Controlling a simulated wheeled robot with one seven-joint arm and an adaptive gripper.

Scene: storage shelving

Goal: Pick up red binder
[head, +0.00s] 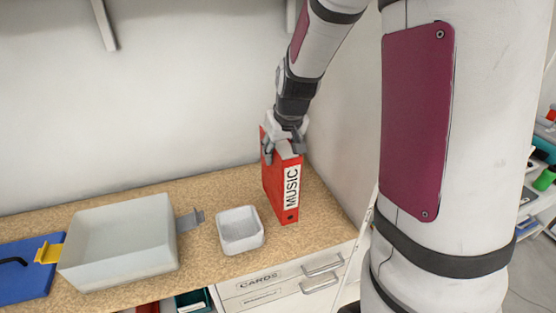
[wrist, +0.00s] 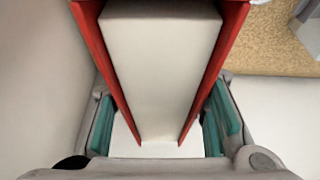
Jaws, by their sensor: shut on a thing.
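The red binder (head: 279,188) stands upright on the tan countertop near the right wall, its spine labelled MUSIC facing the front right. My gripper (head: 283,154) is over the top of the binder, with its fingers on either side of it. In the wrist view, the binder (wrist: 97,65) shows as two red covers around a pale block of pages. The teal finger pads of my gripper (wrist: 160,132) flank the covers, and the jaws are shut on the binder. I cannot tell whether its bottom touches the counter.
A small white open tray (head: 240,243) sits left of the binder. Drawers (head: 290,285) are below the counter. A wall stands close on the right; bare countertop lies behind the tray.

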